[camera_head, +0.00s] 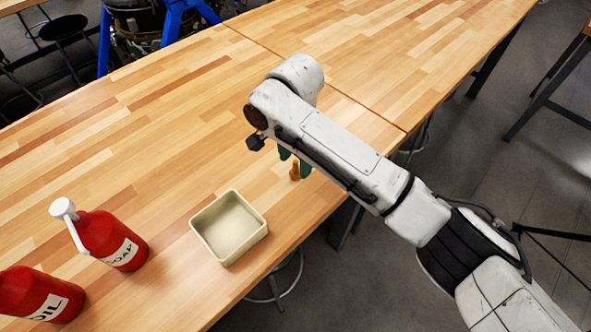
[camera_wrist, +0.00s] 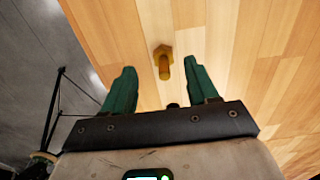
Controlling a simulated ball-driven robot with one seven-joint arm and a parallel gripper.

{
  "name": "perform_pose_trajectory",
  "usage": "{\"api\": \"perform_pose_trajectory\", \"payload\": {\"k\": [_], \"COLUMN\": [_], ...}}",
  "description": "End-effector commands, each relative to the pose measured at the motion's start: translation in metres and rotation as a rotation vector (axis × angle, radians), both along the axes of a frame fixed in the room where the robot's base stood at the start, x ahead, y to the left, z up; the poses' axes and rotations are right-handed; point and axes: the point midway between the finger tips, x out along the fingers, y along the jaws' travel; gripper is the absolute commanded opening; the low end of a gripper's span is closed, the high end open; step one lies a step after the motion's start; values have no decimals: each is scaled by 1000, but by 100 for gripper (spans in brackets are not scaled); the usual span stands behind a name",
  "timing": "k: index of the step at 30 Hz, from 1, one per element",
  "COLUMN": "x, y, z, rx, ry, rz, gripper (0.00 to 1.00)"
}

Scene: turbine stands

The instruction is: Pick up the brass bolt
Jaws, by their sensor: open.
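The brass bolt (camera_head: 295,172) stands on the wooden table near its front edge, partly hidden by my arm in the head view. In the wrist view the bolt (camera_wrist: 164,62) shows its hexagonal head and shaft, lying between the lines of the two green fingers and a little beyond their tips. My gripper (camera_wrist: 158,80) is open and empty, with the fingers spread wide on either side of the bolt. In the head view the green fingers of my gripper (camera_head: 293,160) are beside the bolt, mostly hidden behind the arm.
A cream square tray (camera_head: 206,246) sits on the table (camera_head: 180,130) left of the bolt and looks empty. A red soap bottle (camera_head: 108,236) and a red oil bottle (camera_head: 38,296) stand farther left. The table's back is clear. The front edge is close to the bolt.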

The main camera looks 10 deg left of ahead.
Motion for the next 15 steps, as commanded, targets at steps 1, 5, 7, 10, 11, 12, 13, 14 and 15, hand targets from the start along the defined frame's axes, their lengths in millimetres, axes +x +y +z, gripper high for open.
{"api": "perform_pose_trajectory", "payload": {"k": [1, 5, 7, 10, 11, 12, 13, 14, 15], "x": [1, 4, 4, 4, 4, 4, 4, 4, 4], "y": [0, 1, 2, 2, 2, 2, 2, 2, 2], "z": [-4, -23, -33, -43, -45, -46, -47, -47, -48], "rx": [-4, -4, -4, -3, -1, -1, -1, -1, 1], "ry": [0, 1, 0, 0, 0, -1, -1, -1, -1], "rz": [0, -1, -1, 0, 0, 0, 0, 0, 0], "gripper": [58, 58, 58, 58, 58, 58, 58, 58, 58]}}
